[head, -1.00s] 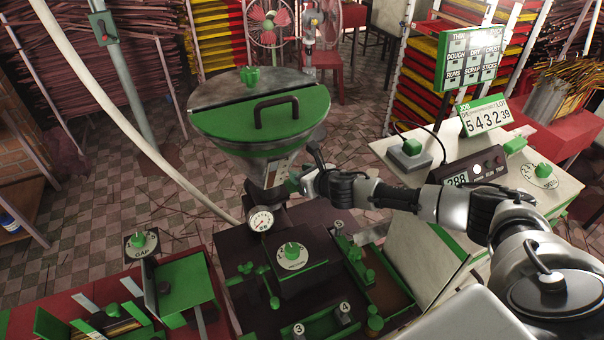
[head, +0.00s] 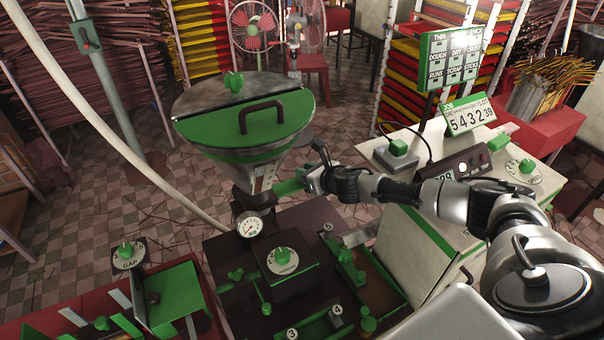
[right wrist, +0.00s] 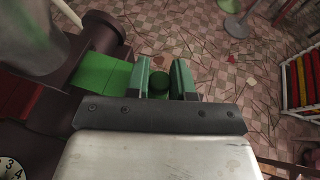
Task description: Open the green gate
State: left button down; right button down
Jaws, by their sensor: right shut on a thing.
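The green gate (head: 289,187) is a flat slide at the dark outlet under the funnel-shaped metal hopper (head: 250,157). Part of it sticks out to the right of the outlet. My right gripper (head: 309,181) is at the gate's outer end. In the right wrist view, the gate (right wrist: 104,78) runs from the dark pipe to my right gripper (right wrist: 159,80), whose green-sided fingers are shut on the gate's round green knob (right wrist: 158,85). The gate's inner end is hidden in the outlet. My left gripper is not in view.
Below the hopper is a dark machine with a pressure gauge (head: 249,225) and a green-knobbed dial (head: 282,261). A pale cabinet (head: 408,245) with a control box (head: 470,168) stands on the right, below my right arm. The tiled floor behind the hopper has free room.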

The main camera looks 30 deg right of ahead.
jog(key=c, duration=1)
grip_release()
jog(key=shift+b+v, duration=1.05)
jog(key=shift+v, duration=4.35)
